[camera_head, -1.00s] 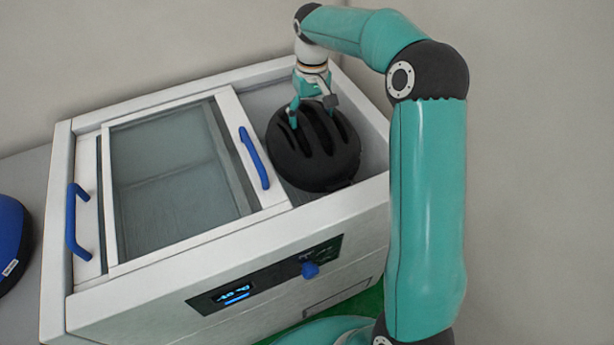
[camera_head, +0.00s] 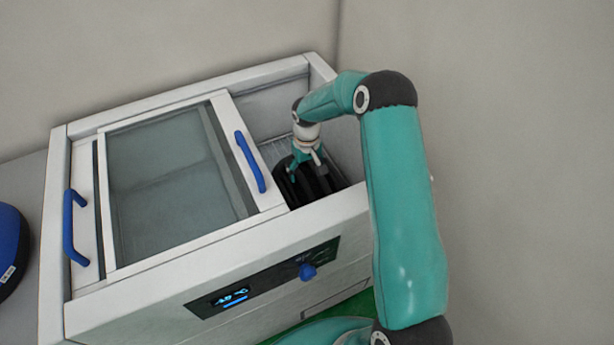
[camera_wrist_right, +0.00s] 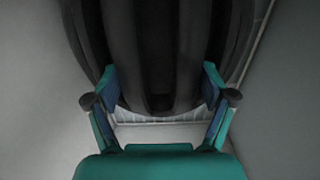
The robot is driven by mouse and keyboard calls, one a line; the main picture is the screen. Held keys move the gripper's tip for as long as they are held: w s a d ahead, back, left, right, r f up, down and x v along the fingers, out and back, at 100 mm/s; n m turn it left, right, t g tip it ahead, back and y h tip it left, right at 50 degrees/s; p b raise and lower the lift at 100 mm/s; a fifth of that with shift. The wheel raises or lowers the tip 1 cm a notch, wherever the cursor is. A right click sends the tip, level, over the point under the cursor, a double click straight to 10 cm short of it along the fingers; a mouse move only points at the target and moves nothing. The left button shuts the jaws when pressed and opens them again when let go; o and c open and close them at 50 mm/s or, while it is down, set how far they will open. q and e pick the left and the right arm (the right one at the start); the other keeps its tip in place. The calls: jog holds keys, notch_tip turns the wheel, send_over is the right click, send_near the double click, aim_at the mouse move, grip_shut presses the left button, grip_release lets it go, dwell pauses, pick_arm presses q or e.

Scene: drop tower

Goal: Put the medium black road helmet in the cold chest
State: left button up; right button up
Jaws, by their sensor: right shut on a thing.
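The black road helmet (camera_head: 318,184) is inside the open right part of the white cold chest (camera_head: 130,300), below the level of its rim. My right gripper (camera_head: 300,170) reaches down into the chest and is shut on the helmet. In the right wrist view the helmet (camera_wrist_right: 155,50) fills the upper middle, with the fingers of my right gripper (camera_wrist_right: 160,95) on either side of it. A wire rack or ribbed floor shows just beyond the helmet. Whether the helmet touches the bottom is hidden. My left gripper is not in view.
A sliding glass lid (camera_head: 170,185) with blue handles (camera_head: 250,162) covers the left part of the chest. The front has a display (camera_head: 232,297) and a blue knob (camera_head: 307,271). A blue object (camera_head: 10,245) sits on the grey surface at far left.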

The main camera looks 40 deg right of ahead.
jog(key=shift+f, duration=1.7)
jog(key=shift+f, duration=0.15)
jog(key=o, duration=1.7)
notch_tip(320, 180, up, 12)
jog(key=shift+r, duration=0.15)
